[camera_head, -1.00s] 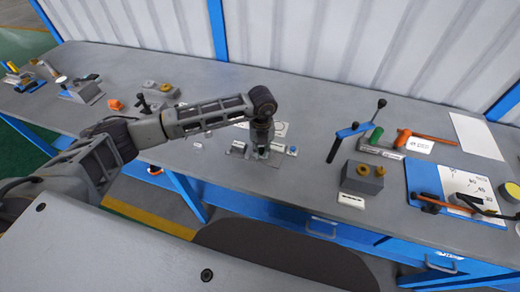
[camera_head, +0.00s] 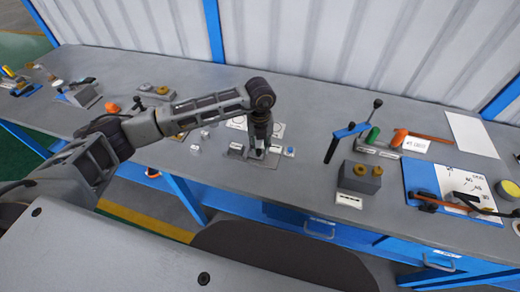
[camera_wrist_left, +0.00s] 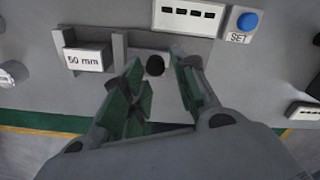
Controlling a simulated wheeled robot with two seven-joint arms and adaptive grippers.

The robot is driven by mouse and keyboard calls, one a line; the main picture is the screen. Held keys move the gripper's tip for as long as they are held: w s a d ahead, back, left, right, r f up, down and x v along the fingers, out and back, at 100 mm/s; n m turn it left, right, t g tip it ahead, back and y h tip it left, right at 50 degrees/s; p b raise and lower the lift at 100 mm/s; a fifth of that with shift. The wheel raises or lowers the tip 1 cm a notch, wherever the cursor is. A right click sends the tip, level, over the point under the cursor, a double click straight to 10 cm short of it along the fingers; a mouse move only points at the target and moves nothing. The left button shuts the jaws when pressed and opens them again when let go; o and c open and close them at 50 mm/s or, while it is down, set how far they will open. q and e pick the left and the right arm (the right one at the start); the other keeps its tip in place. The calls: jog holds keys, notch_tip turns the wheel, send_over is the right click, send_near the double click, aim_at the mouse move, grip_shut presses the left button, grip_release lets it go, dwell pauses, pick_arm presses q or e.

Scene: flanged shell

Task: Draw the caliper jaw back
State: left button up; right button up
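The caliper fixture (camera_head: 238,151) lies on the bench under my left gripper (camera_head: 257,154). In the left wrist view, a white block marked "50 mm" (camera_wrist_left: 87,60) stands between two upright grey jaws, the left one (camera_wrist_left: 62,40) and the right one (camera_wrist_left: 118,50). A round black knob (camera_wrist_left: 155,65) is to the right of the right jaw. My left gripper (camera_wrist_left: 160,80) is open, with its green-padded fingers on either side of the knob. I see no clear contact with it. The fingers hide part of the slide. My right gripper is not in view.
The display (camera_wrist_left: 188,16) and blue SET button (camera_wrist_left: 247,21) are beyond the knob. A grey block with brass knobs (camera_head: 361,176), a blue-handled lever (camera_head: 347,132) and a blue board (camera_head: 417,178) are to the right. Small grey pieces (camera_head: 195,150) are left of the fixture.

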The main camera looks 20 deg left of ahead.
aim_at(260, 151)
pick_arm(q)
notch_tip(260, 151, up, 8)
jog(key=shift+r, duration=0.25)
jog(key=shift+d, duration=0.1)
dwell(0.6)
